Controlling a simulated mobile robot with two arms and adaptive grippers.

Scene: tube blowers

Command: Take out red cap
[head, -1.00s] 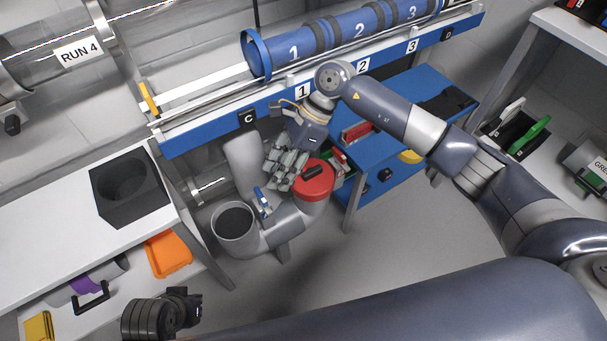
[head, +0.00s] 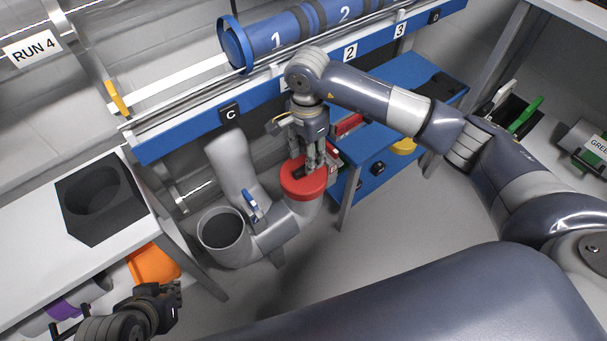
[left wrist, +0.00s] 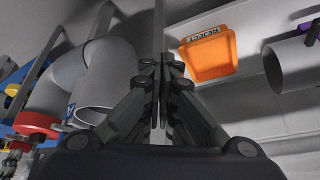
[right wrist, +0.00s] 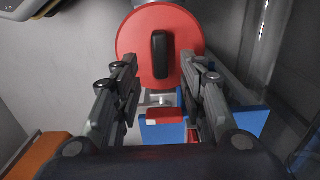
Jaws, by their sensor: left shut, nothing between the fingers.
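The red cap (head: 300,184) sits on the right-hand opening of the grey branched pipe (head: 271,237). Its black handle (right wrist: 160,55) shows upright on the red disc (right wrist: 133,38) in the right wrist view. My right gripper (head: 314,168) is at the cap's top, pointing down. In the right wrist view its open fingers (right wrist: 160,76) stand on either side of the line to the handle; contact is not clear. My left gripper (head: 178,292) is shut and empty at the lower left, well away from the cap. The cap also shows in the left wrist view (left wrist: 35,124).
A blue rail (head: 180,140) and a blue numbered tube (head: 300,38) lie behind the pipe. A blue bench (head: 385,130) stands to the right. A white table with a black holder (head: 125,212) is at left, an orange bin (head: 152,264) below. A blue-handled valve (head: 252,205) sits on the pipe.

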